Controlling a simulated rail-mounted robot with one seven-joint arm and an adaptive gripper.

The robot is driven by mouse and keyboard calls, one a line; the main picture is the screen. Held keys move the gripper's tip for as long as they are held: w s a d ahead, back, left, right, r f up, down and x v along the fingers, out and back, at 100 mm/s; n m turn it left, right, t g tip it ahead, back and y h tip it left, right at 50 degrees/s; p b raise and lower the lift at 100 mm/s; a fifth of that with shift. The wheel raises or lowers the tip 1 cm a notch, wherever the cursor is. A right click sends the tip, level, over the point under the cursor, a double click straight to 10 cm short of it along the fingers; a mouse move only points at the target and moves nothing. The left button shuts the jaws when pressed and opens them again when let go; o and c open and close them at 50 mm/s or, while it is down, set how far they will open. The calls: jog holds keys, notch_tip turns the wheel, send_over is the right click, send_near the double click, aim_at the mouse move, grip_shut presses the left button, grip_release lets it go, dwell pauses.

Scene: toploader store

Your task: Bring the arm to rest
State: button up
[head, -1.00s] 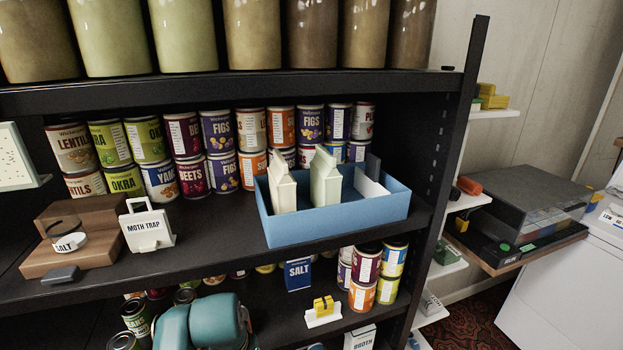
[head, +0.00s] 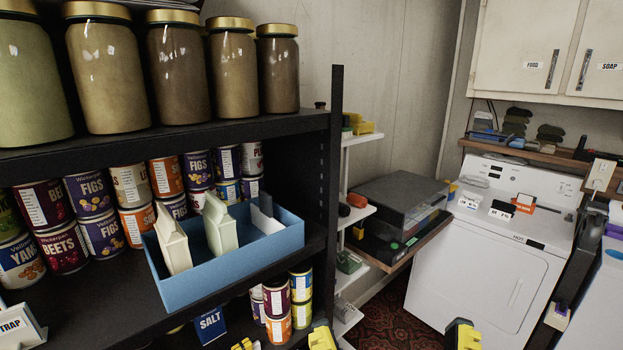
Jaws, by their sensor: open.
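My gripper (head: 393,337) shows at the bottom edge of the head view, with only its two yellow-and-black fingertips in the picture. They are wide apart, with nothing visible between them and the patterned floor behind. The rest of my gripper and my arm are out of view below. The gripper appears in front of the dryer and to the right of the black shelf's lower level.
A black shelf unit (head: 336,150) holds jars, cans and a blue bin (head: 235,262) with cartons. A side ledge carries a grey clear-fronted case (head: 400,207). A white dryer (head: 480,260) stands at right. Patterned floor (head: 398,318) shows between shelf and dryer.

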notch_tip(320, 180, up, 28)
jog(key=p, duration=2.5)
